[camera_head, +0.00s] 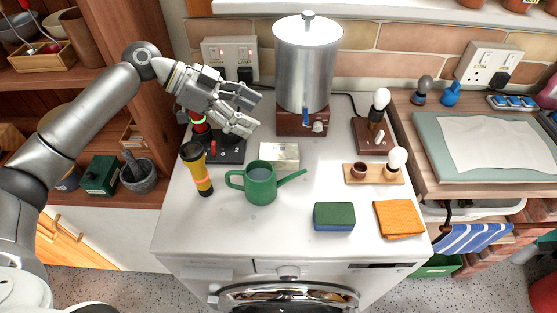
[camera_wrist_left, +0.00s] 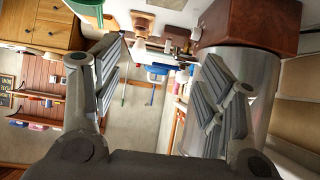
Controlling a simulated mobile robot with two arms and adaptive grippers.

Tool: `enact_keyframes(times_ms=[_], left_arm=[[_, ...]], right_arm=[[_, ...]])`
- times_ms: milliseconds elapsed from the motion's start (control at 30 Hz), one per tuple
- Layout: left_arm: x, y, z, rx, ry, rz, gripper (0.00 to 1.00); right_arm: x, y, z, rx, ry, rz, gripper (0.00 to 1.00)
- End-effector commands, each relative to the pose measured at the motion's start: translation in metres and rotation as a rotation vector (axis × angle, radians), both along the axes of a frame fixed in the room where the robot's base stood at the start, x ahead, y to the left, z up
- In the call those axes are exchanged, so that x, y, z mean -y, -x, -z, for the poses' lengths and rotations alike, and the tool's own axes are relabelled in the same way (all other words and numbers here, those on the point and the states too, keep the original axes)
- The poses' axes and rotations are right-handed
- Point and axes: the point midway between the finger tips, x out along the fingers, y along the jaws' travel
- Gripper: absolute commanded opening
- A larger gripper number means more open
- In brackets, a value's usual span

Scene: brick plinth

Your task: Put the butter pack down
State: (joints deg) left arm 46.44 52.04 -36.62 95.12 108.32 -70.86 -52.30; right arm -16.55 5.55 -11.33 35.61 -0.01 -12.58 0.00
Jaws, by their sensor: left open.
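The butter pack, a small pale box with a greyish top (camera_head: 279,155), lies flat on the white worktop (camera_head: 230,228), behind the green watering can and in front of the metal urn. My left gripper (camera_head: 252,113) is open and empty, above and to the left of the pack, apart from it. In the left wrist view its two spread fingers (camera_wrist_left: 165,68) hold nothing between them. I cannot make out the pack in that view. My right gripper is not in view.
The urn (camera_head: 306,65) stands close right of my left gripper; it also shows behind a finger in the wrist view (camera_wrist_left: 262,75). The green watering can (camera_head: 261,187), torch (camera_head: 197,168), sponge (camera_head: 334,217) and orange cloth (camera_head: 399,219) stand or lie around. The worktop's front left is clear.

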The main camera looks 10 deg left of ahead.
Motion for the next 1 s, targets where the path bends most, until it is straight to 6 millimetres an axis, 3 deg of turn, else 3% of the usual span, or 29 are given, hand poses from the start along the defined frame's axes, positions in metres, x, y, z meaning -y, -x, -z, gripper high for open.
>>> enact_keyframes(times_ms=[400, 1000], left_arm=[[0.000, 0.001, 0.079, -0.008, 0.001, -0.001, 0.66], [0.057, -0.011, 0.115, -0.004, 0.001, 0.002, 0.66]], right_arm=[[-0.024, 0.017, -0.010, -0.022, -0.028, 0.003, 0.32], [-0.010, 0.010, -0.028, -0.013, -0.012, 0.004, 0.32]])
